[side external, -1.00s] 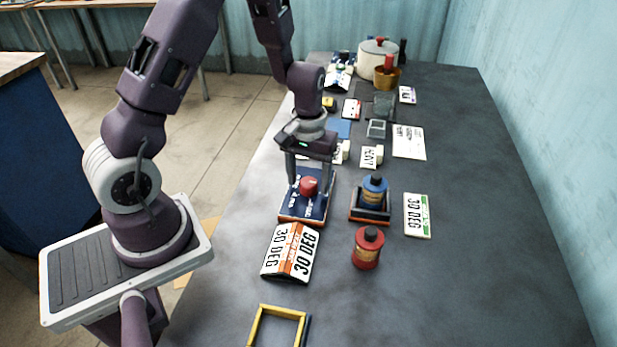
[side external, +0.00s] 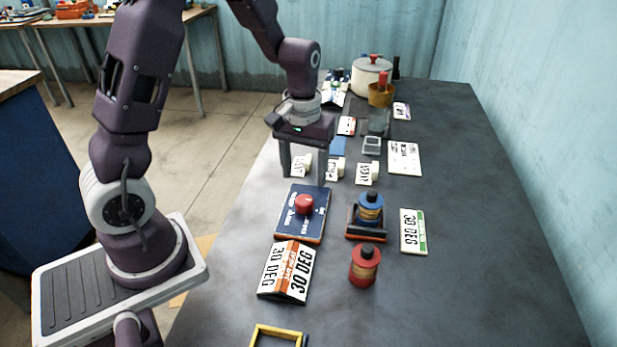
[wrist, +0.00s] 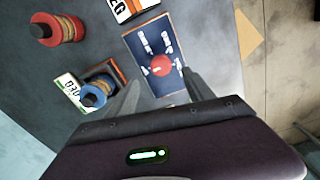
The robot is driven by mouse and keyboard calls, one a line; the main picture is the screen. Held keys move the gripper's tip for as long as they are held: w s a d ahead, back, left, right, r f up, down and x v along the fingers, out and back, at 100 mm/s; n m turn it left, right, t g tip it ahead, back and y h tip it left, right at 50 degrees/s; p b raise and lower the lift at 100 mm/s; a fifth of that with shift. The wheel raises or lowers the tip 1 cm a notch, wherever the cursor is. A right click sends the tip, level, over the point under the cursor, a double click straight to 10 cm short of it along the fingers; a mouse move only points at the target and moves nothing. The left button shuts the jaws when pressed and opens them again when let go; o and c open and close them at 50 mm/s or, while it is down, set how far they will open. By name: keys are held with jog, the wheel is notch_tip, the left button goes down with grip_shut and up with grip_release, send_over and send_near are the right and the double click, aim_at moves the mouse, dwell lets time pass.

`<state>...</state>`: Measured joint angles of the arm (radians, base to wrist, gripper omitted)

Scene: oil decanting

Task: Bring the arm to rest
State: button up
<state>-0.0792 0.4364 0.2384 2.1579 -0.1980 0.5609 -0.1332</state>
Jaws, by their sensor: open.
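My gripper (side external: 303,180) is open and empty. In the side view it hangs above the table's left edge, behind and above a blue board with a red knob. The blue board (side external: 318,226) lies flat on the table, and its red knob (side external: 304,204) stands near its middle. The wrist view shows the same board (wrist: 142,48) and red knob (wrist: 162,65) beyond my fingertips, with clear space between. Nothing is between my fingers.
A red bottle (side external: 364,266) stands at front right. A blue bottle (side external: 370,209) sits in a dark holder (side external: 353,230). A 30 DEG tent sign (side external: 287,270) and a yellow frame (side external: 278,331) are in front. A white pot (side external: 370,78) stands far back. The table's right side is clear.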

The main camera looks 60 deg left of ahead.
jog(key=s+d+r+m+t, duration=0.2)
jog(key=s+d+r, duration=0.25)
jog(key=r, duration=0.35)
jog(key=s+d+r+m+t, duration=0.2)
jog(key=s+d+r, duration=0.1)
jog(key=s+r, duration=0.35)
jog(key=s+d+r+m+t, duration=0.1)
jog(key=s+r+m, duration=0.1)
jog(key=s, duration=0.5)
jog(key=shift+r+m+t, duration=0.3)
jog(key=shift+r+m, duration=0.05)
jog(key=shift+m, duration=0.05)
